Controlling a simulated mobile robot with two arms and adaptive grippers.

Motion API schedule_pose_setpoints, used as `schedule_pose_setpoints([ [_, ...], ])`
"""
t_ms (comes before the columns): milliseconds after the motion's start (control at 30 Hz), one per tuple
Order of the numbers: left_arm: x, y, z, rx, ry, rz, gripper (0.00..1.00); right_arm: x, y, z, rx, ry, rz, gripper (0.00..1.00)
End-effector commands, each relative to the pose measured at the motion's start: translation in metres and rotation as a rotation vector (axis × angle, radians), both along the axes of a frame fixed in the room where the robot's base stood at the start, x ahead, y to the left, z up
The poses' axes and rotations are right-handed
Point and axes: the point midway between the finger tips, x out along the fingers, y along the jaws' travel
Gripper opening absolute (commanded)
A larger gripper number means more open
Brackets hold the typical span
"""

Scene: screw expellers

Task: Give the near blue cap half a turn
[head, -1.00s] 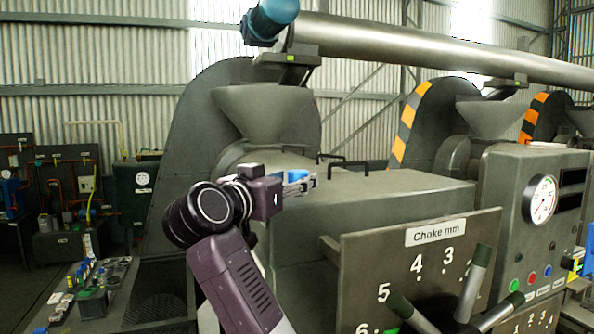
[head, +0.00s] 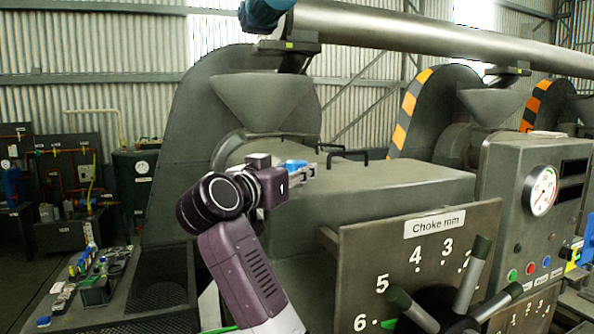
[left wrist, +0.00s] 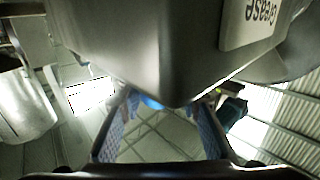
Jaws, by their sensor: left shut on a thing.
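The near blue cap (head: 294,163) shows as a small blue patch at my left gripper's fingers in the head view, above the near machine's casing. My left gripper (head: 304,174) reaches in from the left and is shut on the cap. In the left wrist view a sliver of blue (left wrist: 151,103) shows between the fingers, under a large grey body. Most of the cap is hidden by the fingers and that body, so its turn angle cannot be read. My right gripper is out of view.
A "Grease" label (left wrist: 262,14) sits on the grey body close above my left fingers. The machine casing (head: 400,185) lies right of the gripper, with black handles (head: 350,153) behind. The choke panel (head: 405,262) with levers stands in front. A grey hopper (head: 265,100) rises behind.

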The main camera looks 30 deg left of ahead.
Motion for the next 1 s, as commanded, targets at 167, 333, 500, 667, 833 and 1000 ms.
schedule_pose_setpoints([
  [167, 0.001, 0.002, -0.002, -0.001, 0.001, -0.070, 0.07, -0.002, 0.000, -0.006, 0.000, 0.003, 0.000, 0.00],
  [333, 0.001, 0.002, -0.002, 0.001, -0.002, -0.173, 0.07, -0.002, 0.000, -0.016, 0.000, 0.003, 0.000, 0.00],
  [500, 0.001, 0.000, -0.001, 0.000, -0.002, -0.245, 0.07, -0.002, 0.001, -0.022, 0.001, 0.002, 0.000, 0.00],
  [667, 0.000, 0.000, 0.001, -0.001, -0.002, -0.270, 0.07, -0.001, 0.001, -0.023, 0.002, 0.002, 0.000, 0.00],
  [833, 0.000, -0.001, 0.001, -0.002, -0.002, -0.272, 0.07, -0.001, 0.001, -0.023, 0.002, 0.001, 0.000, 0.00],
  [1000, 0.000, -0.001, 0.001, -0.002, -0.001, -0.271, 0.39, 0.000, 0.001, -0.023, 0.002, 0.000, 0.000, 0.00],
])
